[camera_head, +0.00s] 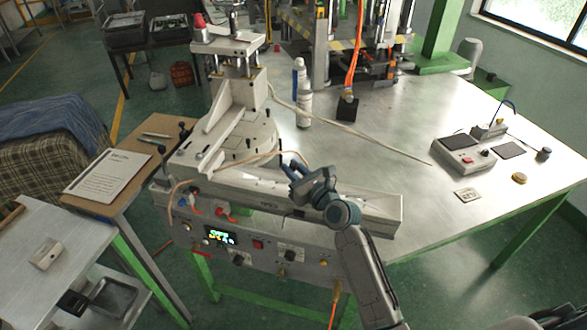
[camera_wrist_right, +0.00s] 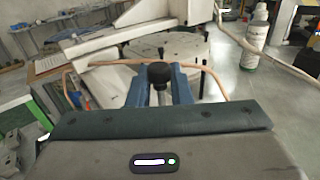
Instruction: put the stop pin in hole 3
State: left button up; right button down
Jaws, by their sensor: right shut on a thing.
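My right gripper (camera_head: 292,170) reaches in from the lower right in the head view, over the front of the wax injection machine. In the right wrist view its two blue fingers (camera_wrist_right: 160,88) are shut on the stop pin (camera_wrist_right: 159,74), which has a black round knob and a grey metal shaft. The pin's lower end is hidden. Beyond the fingers lies the pale round plate (camera_wrist_right: 185,46), also in the head view (camera_head: 255,141), with several small dark pegs or holes. I cannot read hole numbers, so I cannot tell which is hole 3. My left gripper is not in view.
A copper-coloured tube (camera_wrist_right: 100,63) curves close around the fingers. The machine's white column (camera_head: 238,88) rises behind the plate. A white bottle (camera_head: 303,105) stands to its right. A control panel (camera_head: 250,246) faces the front. The table's right middle (camera_head: 400,140) is mostly clear.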

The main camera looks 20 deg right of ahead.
jog(key=shift+p, duration=0.3)
jog(key=shift+f+b, duration=0.7)
jog(key=shift+f, duration=0.4)
jog(key=shift+r+p, duration=0.7)
jog(key=shift+p, duration=0.3)
dwell(0.4)
jog(key=shift+p, duration=0.45)
jog(key=shift+h+p, duration=0.3)
jog(key=shift+p, duration=0.35)
dwell(0.9)
jog(key=shift+f+b, duration=0.6)
jog(key=shift+f, duration=0.1)
